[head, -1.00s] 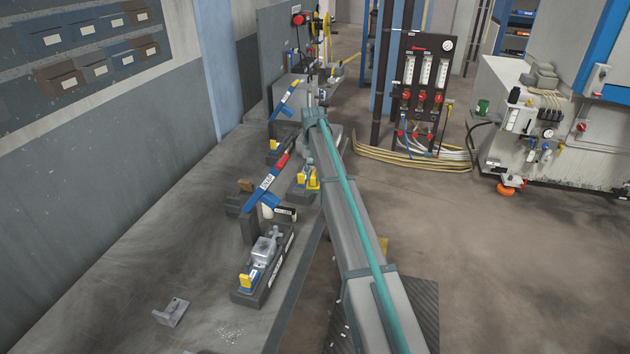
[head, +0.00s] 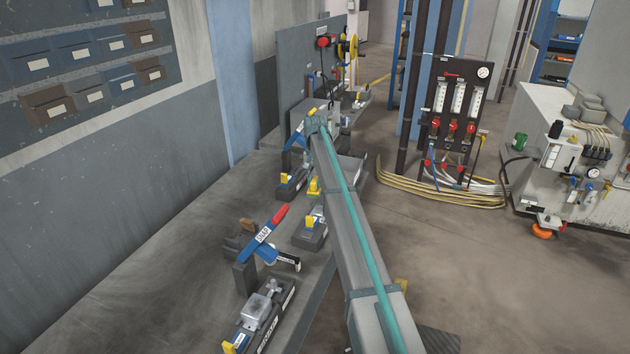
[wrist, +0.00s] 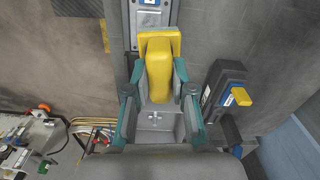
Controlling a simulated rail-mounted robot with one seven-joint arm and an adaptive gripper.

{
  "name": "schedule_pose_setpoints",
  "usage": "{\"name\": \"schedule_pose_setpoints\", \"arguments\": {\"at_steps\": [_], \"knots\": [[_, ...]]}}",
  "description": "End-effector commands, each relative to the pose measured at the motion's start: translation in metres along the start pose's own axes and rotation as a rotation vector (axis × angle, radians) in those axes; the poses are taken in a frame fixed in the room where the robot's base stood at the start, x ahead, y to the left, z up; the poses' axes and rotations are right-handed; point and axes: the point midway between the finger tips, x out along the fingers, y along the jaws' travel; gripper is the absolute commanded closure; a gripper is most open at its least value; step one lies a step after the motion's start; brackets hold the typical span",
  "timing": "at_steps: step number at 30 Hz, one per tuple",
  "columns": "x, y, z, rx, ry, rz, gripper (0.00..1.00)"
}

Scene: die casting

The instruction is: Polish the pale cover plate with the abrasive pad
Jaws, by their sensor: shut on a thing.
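In the wrist view my gripper (wrist: 157,92) has its two teal-edged fingers closed on the sides of a yellow block-shaped handle (wrist: 159,72). A wider yellow piece (wrist: 174,40) shows at the handle's far end. The abrasive face cannot be made out. I cannot pick out the pale cover plate with certainty in either view.
On the bench (head: 150,270) stand a grey casting in a dark fixture (head: 262,310), a blue lever with red grip (head: 266,232) and several yellow-tipped fixtures. The bench's left part is clear. A gauge panel (head: 458,115) and coiled hoses (head: 440,190) stand right, beyond open floor.

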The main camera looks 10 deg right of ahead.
Motion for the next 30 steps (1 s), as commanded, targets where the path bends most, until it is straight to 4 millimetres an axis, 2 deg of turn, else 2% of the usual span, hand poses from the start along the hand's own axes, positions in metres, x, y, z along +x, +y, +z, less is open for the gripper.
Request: {"name": "schedule_pose_setpoints", "arguments": {"at_steps": [20, 23, 25, 30], "knots": [[0.062, 0.000, 0.000, -0.002, 0.000, 0.000, 1.00], [0.077, 0.000, 0.000, -0.002, -0.001, 0.000, 1.00], [0.071, 0.006, 0.002, -0.003, 0.001, 0.000, 1.00], [0.075, 0.019, 0.006, -0.006, 0.000, 0.000, 1.00]]}}
